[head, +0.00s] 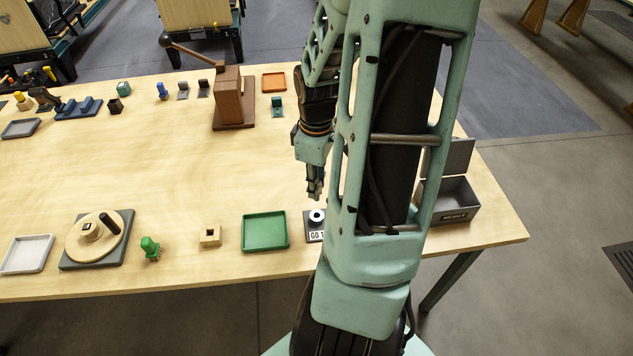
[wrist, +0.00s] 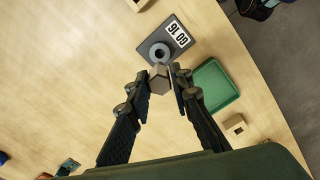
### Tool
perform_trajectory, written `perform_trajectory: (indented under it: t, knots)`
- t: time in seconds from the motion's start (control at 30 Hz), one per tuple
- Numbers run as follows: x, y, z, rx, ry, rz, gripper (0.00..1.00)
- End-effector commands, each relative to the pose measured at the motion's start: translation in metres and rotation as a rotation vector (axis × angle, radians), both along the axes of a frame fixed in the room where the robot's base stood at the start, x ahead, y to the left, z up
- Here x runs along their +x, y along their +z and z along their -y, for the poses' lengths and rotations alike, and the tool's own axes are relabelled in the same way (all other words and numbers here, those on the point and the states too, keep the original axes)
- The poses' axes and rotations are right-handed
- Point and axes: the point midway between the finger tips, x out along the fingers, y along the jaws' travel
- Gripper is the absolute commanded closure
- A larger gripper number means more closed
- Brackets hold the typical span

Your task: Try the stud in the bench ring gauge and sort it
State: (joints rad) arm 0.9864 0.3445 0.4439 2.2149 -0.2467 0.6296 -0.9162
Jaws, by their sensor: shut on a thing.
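My gripper (head: 314,190) points down above the front right of the bench. In the wrist view my gripper (wrist: 160,76) is shut on a grey stud, whose hexagonal head (wrist: 157,79) faces the camera. The rest of the stud is hidden below the head. The ring gauge (wrist: 160,52) is a grey ring on a dark plate with a white label reading "GO 16". It also shows in the head view (head: 317,216), partly hidden by my arm. The stud is beside the ring in the wrist picture and appears above the plate; the exact height cannot be told.
A green tray (head: 265,246) lies left of the gauge, and a beige block (head: 210,236) with a hole is farther left. A grey open-lidded box (head: 458,212) stands at the right, partly behind my arm. An orange tray (head: 274,75) and a brown post (head: 229,97) stand at the back.

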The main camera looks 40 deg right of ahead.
Motion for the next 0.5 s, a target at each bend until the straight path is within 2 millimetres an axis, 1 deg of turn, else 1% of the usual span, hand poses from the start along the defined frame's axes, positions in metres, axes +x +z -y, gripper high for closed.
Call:
perform_trajectory:
  t: [0.43, 0.5]
  knots:
    - [0.0002, 0.0017, -0.0002, 0.0, 0.0, 0.0, 1.0]
    - [0.0, -0.0043, -0.0001, 0.0, 0.0, 0.0, 1.0]
